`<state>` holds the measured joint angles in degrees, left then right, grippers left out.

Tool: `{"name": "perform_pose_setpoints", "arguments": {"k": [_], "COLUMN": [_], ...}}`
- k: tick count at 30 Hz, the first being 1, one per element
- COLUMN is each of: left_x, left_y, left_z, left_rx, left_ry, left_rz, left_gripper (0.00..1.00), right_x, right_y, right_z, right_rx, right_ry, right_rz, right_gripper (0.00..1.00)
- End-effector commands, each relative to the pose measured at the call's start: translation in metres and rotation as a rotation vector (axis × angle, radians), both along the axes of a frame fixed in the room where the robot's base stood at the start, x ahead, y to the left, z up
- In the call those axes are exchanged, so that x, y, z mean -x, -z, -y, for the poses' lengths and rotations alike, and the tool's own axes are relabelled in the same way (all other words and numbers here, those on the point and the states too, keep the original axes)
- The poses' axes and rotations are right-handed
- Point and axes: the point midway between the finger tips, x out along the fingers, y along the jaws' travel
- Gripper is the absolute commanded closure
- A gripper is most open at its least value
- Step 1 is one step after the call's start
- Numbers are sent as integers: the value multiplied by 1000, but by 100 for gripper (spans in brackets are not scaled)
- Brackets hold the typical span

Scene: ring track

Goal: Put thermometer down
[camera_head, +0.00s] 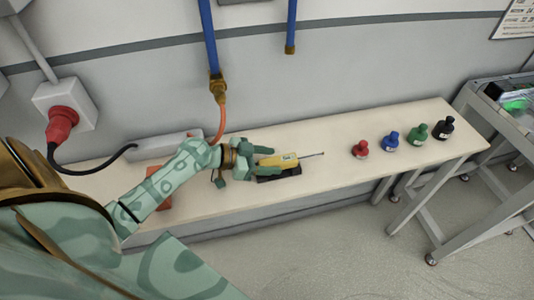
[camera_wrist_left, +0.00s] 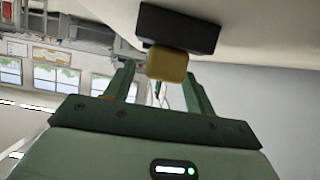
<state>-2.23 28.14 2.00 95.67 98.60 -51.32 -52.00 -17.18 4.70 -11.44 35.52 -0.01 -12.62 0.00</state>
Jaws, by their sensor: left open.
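The thermometer (camera_head: 284,160) is yellow with a thin dark probe pointing right. It lies on a black holder (camera_head: 283,174) on the narrow bench. In the left wrist view the yellow thermometer (camera_wrist_left: 167,64) sits against the black holder (camera_wrist_left: 180,28), between and beyond the fingertips. My left gripper (camera_head: 267,160) is open, with its fingers at the left end of the thermometer; it also shows in the left wrist view (camera_wrist_left: 158,85). Whether a finger touches the thermometer I cannot tell. My right gripper is not in view.
Red (camera_head: 360,149), blue (camera_head: 390,138), green (camera_head: 418,132) and black (camera_head: 443,128) bottles stand on the bench (camera_head: 330,141) to the right. An orange hose (camera_head: 221,122) hangs behind my left wrist. A metal-framed table (camera_head: 480,130) stands at far right. Bench between thermometer and bottles is clear.

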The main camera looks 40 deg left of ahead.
Motion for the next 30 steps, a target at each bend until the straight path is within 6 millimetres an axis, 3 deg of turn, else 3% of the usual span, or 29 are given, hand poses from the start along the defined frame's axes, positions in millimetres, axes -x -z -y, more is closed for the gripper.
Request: {"name": "perform_pose_setpoints", "arguments": {"k": [6,13,19,30], "left_x": [40,73,83,84], "left_y": [-23,-42,-49,-47], "left_z": [-34,-62,-71,-69], "left_rx": [-6,-3,-3,-6], "left_ry": [0,1,1,4], "left_rz": [-2,-1,1,-4], "left_gripper": [46,46,46,46], "right_x": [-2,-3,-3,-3], "right_y": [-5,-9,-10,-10], "right_z": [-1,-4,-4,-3], "right_rx": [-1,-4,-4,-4], "right_ry": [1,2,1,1], "right_rz": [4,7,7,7], "right_gripper": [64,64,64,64]}}
